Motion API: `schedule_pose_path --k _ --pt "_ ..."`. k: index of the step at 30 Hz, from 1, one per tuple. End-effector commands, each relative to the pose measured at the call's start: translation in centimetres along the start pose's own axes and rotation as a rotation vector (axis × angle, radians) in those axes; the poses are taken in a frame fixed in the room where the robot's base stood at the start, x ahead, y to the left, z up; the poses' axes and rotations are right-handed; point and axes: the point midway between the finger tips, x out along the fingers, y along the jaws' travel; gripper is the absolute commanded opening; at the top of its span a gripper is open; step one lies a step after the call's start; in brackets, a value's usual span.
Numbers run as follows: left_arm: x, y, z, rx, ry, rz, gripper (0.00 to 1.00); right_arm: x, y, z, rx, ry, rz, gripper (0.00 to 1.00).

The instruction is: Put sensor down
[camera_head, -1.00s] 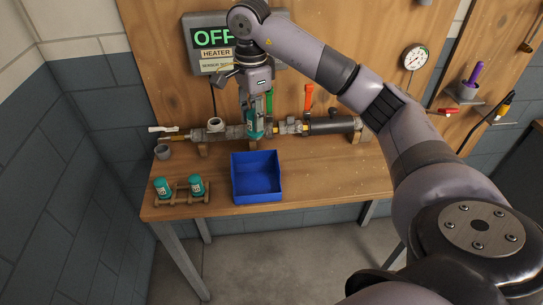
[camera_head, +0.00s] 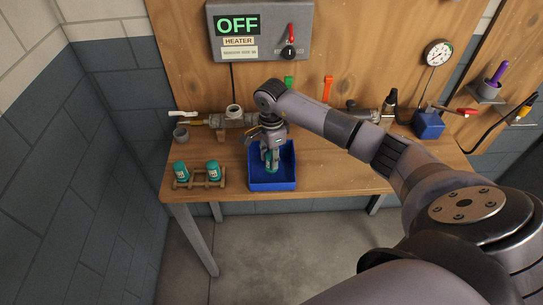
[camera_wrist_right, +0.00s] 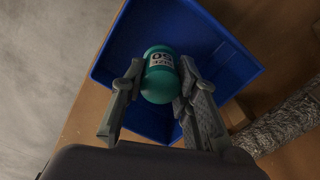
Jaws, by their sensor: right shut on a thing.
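My right gripper (camera_head: 269,150) points down over the blue bin (camera_head: 273,186) on the bench. It is shut on a teal cylinder with a pale label, the sensor (camera_head: 271,164). In the right wrist view, the two fingers (camera_wrist_right: 158,85) pinch the sensor (camera_wrist_right: 159,66) from both sides, with the blue bin (camera_wrist_right: 205,45) behind it. The sensor is within the bin's outline, and I cannot tell if it touches the floor. The bin otherwise looks empty. My left gripper is not in view.
A wooden rack (camera_head: 200,183) holds two similar teal cylinders left of the bin. A metal pipe (camera_head: 232,123) runs behind, partly hidden by my arm. A heater box (camera_head: 262,35) reads OFF. Another blue box (camera_head: 428,124) stands at right.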

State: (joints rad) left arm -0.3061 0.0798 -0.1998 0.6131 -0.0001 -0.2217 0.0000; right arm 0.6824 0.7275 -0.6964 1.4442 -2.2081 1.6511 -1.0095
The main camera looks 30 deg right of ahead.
Motion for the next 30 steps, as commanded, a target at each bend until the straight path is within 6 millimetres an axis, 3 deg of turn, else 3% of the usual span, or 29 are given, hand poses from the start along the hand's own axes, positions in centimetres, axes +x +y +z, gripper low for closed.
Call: schedule_pose_path --k 6,15,16,24,30 --pt "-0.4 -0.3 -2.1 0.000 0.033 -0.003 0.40 1.0 0.0 0.0 0.000 0.001 -0.002 0.00" --pt "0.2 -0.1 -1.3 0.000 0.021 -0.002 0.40 1.5 0.0 -0.1 -0.001 0.001 -0.001 0.00" --pt "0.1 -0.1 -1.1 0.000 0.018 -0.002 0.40 1.4 0.0 0.0 -0.001 0.001 -0.001 0.29" --pt "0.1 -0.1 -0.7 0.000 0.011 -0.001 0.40 1.4 0.0 0.0 0.000 0.001 0.000 0.47" --pt "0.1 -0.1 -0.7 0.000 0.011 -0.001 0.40 1.3 0.0 0.0 0.000 0.001 0.000 0.48"
